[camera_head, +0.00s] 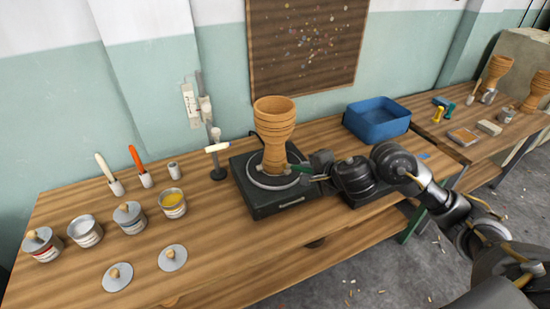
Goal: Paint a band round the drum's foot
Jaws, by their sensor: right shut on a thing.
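The goblet drum (273,125), wooden and ringed with grooves, stands upright on the grey disc of a black turntable box (285,202). My right gripper (315,168) is to the right of the drum's foot, shut on a slim brush with a green handle (299,168). The brush points left towards the foot; its tip is too small to tell whether it touches. No painted band is clear on the foot. An open can of yellow paint (173,201) stands left of the turntable. My left gripper is not in view.
Other cans (85,231) and two loose lids (118,277) are at left. Cups hold a white-handled brush (105,168) and an orange-handled one (137,159); another cup (174,171) looks empty. A slim stand (216,160) is left of the turntable. A blue bin (377,122) stands behind right.

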